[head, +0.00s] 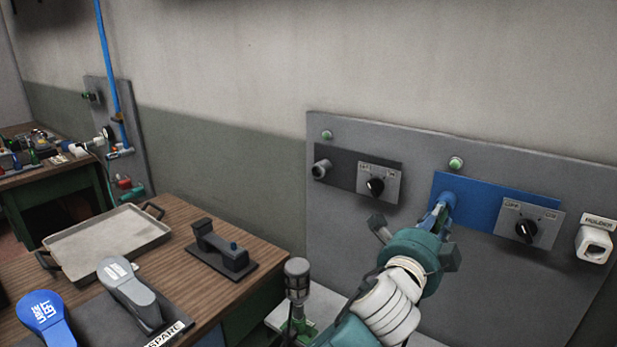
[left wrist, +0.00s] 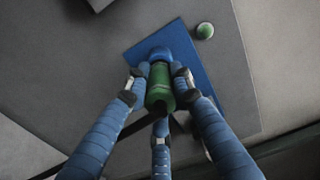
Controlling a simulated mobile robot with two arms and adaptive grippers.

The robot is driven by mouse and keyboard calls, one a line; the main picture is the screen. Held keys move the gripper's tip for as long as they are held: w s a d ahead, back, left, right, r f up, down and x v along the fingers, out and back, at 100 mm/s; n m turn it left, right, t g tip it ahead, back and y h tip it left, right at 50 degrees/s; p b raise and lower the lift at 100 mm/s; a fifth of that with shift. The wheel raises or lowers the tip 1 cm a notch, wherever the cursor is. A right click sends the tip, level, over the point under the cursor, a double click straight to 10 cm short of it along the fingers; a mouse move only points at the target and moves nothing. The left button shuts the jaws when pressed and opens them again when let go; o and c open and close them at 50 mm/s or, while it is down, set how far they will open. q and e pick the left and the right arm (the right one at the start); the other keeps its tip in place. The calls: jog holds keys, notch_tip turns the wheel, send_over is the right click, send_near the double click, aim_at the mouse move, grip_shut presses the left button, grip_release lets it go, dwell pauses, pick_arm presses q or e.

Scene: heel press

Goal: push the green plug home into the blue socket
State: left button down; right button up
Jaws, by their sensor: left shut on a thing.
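The blue socket (head: 448,198) sticks out from a blue plate (head: 482,202) on the grey wall panel. It also shows in the left wrist view (left wrist: 160,54). The green plug (left wrist: 160,84) is in line with the socket, its front end at the socket's mouth; I cannot tell how deep it sits. My left gripper (left wrist: 157,74) is shut on the plug, with blue fingers on both sides of it and another finger below. In the head view my left gripper (head: 436,214) reaches the socket and hides most of the plug. My right gripper is not in view.
Switch plates with black knobs (head: 375,187) (head: 527,231) are on the panel, and a white holder (head: 594,243) is at its right. A dark-tipped upright cylinder (head: 297,281) stands left of my arm.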

pick_arm(q)
jog(key=shift+x, duration=0.8)
jog(key=c, duration=1.7)
grip_release()
jog(key=o, duration=0.3)
jog(key=shift+w+d, duration=0.1)
